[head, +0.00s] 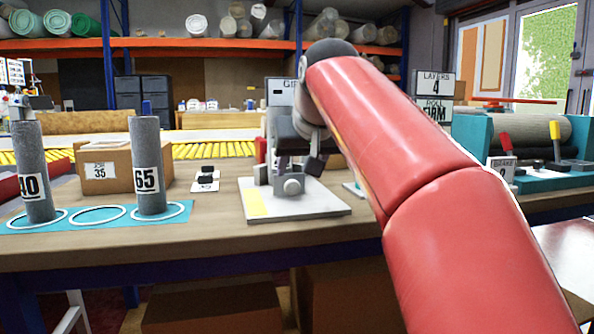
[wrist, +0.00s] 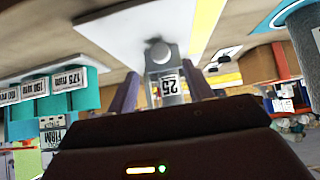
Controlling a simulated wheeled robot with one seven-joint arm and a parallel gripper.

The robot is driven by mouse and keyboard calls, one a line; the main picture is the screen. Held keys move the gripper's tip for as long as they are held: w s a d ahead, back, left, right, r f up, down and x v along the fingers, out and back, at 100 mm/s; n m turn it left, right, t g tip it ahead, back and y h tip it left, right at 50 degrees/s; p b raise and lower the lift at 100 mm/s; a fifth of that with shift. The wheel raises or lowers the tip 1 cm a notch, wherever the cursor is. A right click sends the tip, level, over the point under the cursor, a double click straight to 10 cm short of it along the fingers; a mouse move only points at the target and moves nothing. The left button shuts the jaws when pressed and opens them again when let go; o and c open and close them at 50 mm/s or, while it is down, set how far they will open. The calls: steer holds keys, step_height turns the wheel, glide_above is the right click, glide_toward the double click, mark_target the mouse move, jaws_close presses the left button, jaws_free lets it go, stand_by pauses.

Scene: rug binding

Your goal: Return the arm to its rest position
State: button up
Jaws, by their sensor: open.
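My red arm (head: 400,130) reaches from the lower right up to the middle of the head view. Its wrist end is in front of a grey device on a white base plate (head: 315,210). My gripper (wrist: 162,92) shows in the wrist view with its two fingers apart. A grey piece with a label reading 25 (wrist: 168,86) shows between the fingers; whether they touch it is unclear. Just beyond it are a round knob (wrist: 158,52) and the white plate. In the head view the arm partly hides the gripper and device.
Grey rolls labelled 40 (head: 32,165) and 65 (head: 147,172) stand on a teal mat (head: 100,217) at left. A cardboard box (head: 105,168) is behind them. A teal roller unit (head: 545,145) stands at right. A sign reading LAYERS 4 (head: 433,84) is near my arm.

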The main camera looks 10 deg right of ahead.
steer(key=shift+s+r, duration=0.3)
steer(key=s+f+g+p, duration=0.3)
steer(key=s+f+p, duration=0.6)
steer(key=s+f, duration=1.4)
steer(key=shift+s+f+p, duration=0.3)
steer(key=shift+s+p, duration=0.05)
steer(key=shift+s, duration=0.4)
